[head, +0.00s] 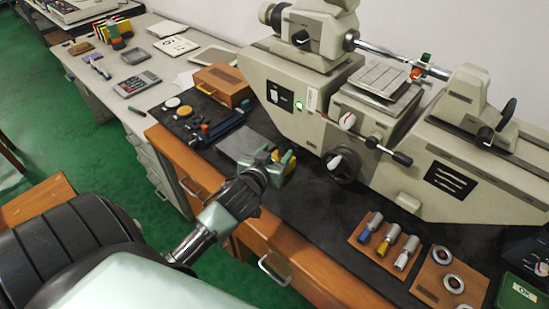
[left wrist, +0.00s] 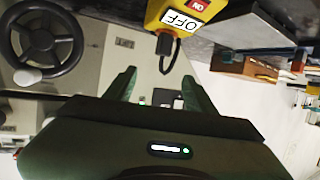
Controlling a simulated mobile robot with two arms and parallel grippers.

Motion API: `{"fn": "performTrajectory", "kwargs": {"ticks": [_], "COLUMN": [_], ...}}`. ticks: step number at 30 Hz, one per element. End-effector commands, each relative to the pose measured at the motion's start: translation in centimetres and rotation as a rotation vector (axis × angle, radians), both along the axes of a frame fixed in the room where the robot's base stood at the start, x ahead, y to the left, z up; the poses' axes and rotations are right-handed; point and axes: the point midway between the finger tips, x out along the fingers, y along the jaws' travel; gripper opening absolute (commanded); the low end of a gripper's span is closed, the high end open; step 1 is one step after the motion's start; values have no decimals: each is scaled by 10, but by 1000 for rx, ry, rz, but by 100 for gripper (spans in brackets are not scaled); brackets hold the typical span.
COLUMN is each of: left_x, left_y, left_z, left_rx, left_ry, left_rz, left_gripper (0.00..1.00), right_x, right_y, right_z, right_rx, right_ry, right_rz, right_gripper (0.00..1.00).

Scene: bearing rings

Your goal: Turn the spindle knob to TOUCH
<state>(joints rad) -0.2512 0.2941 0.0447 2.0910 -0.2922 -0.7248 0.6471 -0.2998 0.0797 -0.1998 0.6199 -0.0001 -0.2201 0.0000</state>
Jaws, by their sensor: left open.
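The grey measuring machine (head: 310,125) stands on the black bench mat. A knob with a white and red part (head: 347,120) sits on its front, above a black handwheel (head: 341,166) with a white handle. Another dark knob (head: 300,37) is on the headstock. No TOUCH marking is readable, so I cannot tell which is the spindle knob. My left gripper (head: 275,160) is open in front of the machine, left of the handwheel and apart from these knobs. In the left wrist view, its two fingers (left wrist: 163,92) are spread, and the handwheel (left wrist: 45,45) shows upper left. My right gripper is out of view.
A wooden box (head: 223,84) stands behind. Right of the gripper lie a board with several cylinders (head: 373,252) and a board with rings (head: 436,290). The mat between is partly clear.

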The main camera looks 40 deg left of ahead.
Motion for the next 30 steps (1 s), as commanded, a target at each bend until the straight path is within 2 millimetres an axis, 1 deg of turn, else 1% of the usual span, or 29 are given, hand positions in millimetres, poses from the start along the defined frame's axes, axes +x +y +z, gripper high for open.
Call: {"fn": "performTrajectory", "kwargs": {"ticks": [3, 9, 26, 29, 30], "left_x": [-10, -18, -19, -29, -38], "left_y": [-7, -12, -12, -19, -25], "left_z": [-10, -17, -18, -26, -33], "left_rx": [2, 3, 4, 3, 1], "left_ry": [50, 89, 93, 137, 177], "left_rz": [-3, -8, -9, -15, -23], "left_gripper": [55, 55, 55, 55, 55], "right_x": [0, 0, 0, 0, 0], "right_y": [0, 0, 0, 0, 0], "right_z": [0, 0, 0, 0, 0], "right_rx": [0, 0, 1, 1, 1], "right_ry": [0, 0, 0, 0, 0], "right_rz": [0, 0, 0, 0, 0], "right_gripper": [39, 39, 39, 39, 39]}}
